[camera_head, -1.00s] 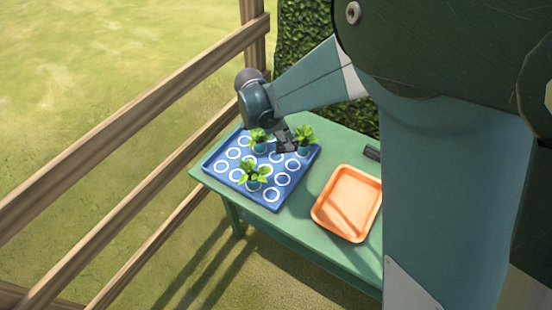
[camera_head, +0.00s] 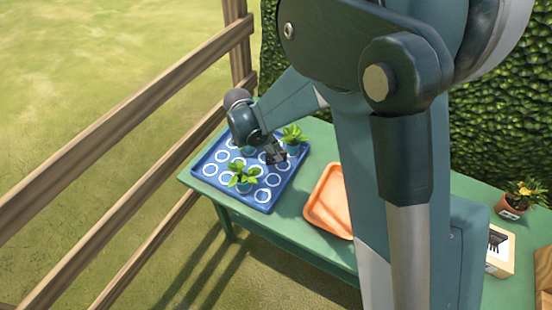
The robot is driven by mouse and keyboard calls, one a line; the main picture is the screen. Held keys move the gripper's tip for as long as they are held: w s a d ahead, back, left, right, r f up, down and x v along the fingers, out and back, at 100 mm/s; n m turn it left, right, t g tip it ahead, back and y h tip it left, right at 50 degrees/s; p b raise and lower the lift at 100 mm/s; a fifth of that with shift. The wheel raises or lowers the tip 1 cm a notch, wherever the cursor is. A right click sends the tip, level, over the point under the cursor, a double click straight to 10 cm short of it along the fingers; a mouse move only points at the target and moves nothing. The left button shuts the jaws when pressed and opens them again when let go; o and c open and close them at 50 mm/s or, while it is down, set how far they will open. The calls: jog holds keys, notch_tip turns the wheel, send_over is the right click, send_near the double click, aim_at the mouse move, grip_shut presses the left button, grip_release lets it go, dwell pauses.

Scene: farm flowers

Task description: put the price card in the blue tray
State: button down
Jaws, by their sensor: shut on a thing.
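The blue tray (camera_head: 264,195) stands on the left end of the green table, with rows of white rings on it. My gripper (camera_head: 275,156) points down over the back right part of the tray. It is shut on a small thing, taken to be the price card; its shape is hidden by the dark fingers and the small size. I cannot tell whether the held thing touches the tray. No price card can be made out clearly elsewhere.
Leafy plants in the tray (camera_head: 242,180) and (camera_head: 293,138) stand near my gripper; another is partly hidden behind it. An orange tray (camera_head: 325,208) lies right of the blue one, partly behind my arm. A potted flower (camera_head: 511,208) and a pale box (camera_head: 499,252) stand at the right.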

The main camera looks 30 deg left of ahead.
jog(key=shift+f, duration=1.15)
jog(key=shift+f+b, duration=0.15)
jog(key=shift+b, duration=0.15)
jog(key=c, duration=2.5)
grip_release()
jog(key=shift+r, duration=0.2)
jog(key=p+v, duration=0.2)
jog(key=v, duration=1)
